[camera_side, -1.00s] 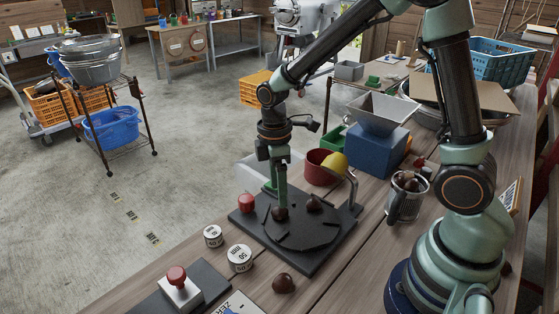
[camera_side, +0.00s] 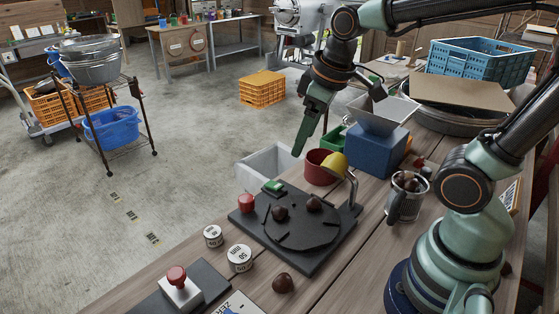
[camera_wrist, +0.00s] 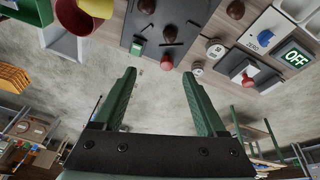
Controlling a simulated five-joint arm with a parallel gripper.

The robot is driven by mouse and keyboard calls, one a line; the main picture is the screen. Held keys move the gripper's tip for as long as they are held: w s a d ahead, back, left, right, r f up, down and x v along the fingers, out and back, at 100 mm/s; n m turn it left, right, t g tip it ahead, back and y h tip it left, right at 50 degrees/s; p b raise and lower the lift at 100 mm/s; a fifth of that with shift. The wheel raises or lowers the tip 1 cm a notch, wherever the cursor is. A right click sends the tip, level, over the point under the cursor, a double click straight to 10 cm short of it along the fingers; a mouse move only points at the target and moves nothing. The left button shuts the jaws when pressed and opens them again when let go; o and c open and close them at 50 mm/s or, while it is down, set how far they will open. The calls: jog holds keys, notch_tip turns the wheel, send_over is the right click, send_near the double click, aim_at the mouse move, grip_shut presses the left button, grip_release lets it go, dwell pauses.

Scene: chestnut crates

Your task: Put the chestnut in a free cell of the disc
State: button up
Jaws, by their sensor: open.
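The dark round disc (camera_side: 305,236) sits on a black base plate, with raised dividers between its cells. Two brown chestnuts rest on it, one (camera_side: 279,212) towards the left and one (camera_side: 314,204) towards the back. Both also show at the top of the wrist view, one of them here (camera_wrist: 169,33). Another chestnut (camera_side: 283,283) lies on the table in front of the disc. My gripper (camera_side: 298,153) is raised behind the disc, clear of it. In the wrist view my gripper (camera_wrist: 159,74) has its green fingers wide apart with nothing between them.
A red pot (camera_side: 319,168) with a yellow part and a white bin (camera_side: 268,164) stand behind the disc. A blue box (camera_side: 377,150) is to the right. Two round blocks (camera_side: 239,258) and a red-knobbed device (camera_side: 180,288) are front left. A mug (camera_side: 405,200) holds chestnuts.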

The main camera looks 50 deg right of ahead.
jog(key=s+m, duration=0.1)
jog(key=r+m+t, duration=0.1)
jog(key=s+m+t, duration=0.1)
jog(key=shift+s+d+r+m, duration=0.2)
jog(key=shift+s+d+m, duration=0.1)
jog(key=shift+s+d, duration=0.05)
